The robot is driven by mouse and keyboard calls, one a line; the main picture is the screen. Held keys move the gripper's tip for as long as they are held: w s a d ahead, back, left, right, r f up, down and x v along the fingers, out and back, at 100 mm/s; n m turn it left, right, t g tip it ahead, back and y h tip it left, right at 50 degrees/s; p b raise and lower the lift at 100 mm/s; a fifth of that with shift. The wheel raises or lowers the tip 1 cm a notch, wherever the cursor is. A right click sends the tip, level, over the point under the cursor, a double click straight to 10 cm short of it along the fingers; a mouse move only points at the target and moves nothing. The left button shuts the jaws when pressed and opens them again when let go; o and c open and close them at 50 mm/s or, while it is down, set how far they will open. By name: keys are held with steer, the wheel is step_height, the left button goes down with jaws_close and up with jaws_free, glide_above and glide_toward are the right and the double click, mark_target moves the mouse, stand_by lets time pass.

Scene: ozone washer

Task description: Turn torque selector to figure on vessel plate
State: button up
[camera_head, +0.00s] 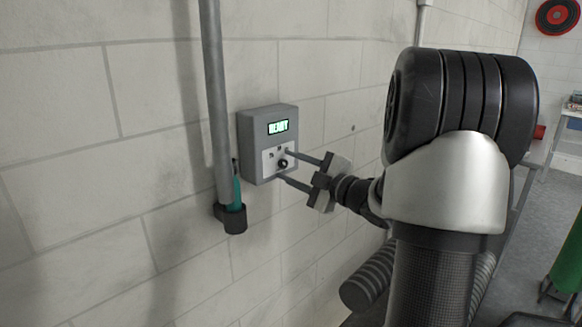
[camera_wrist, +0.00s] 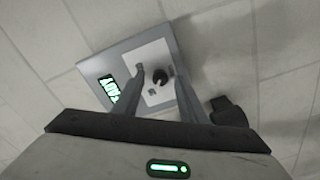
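A grey wall box (camera_head: 250,150) has a lit green display (camera_head: 278,127) that seems to read "READY". Below it, a pale panel carries a round black knob (camera_head: 282,163), likely the torque selector. The knob also shows in the wrist view (camera_wrist: 160,78), with small marks around it too small to read. My gripper (camera_head: 284,164) faces the panel. Its two long fingers are apart, one on each side of the knob, with gaps visible in the wrist view (camera_wrist: 160,71). I cannot tell whether the fingertips touch the panel. I cannot identify a vessel plate in either view.
A grey vertical pipe (camera_head: 214,90) runs left of the box. A teal tool (camera_head: 237,191) stands in a black holder (camera_head: 232,218) at the box's lower left. A red reel (camera_head: 556,15) hangs at the far right.

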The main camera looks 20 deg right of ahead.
steer(key=shift+w, duration=0.1)
jaws_close()
steer(key=shift+m, duration=0.4)
steer(key=m+p, duration=0.2)
steer(key=m, duration=0.1)
steer(key=shift+r+m, duration=0.1)
steer(key=shift+m, duration=0.3)
steer(key=shift+m+p, duration=1.3)
steer(key=shift+m, duration=0.7)
jaws_free()
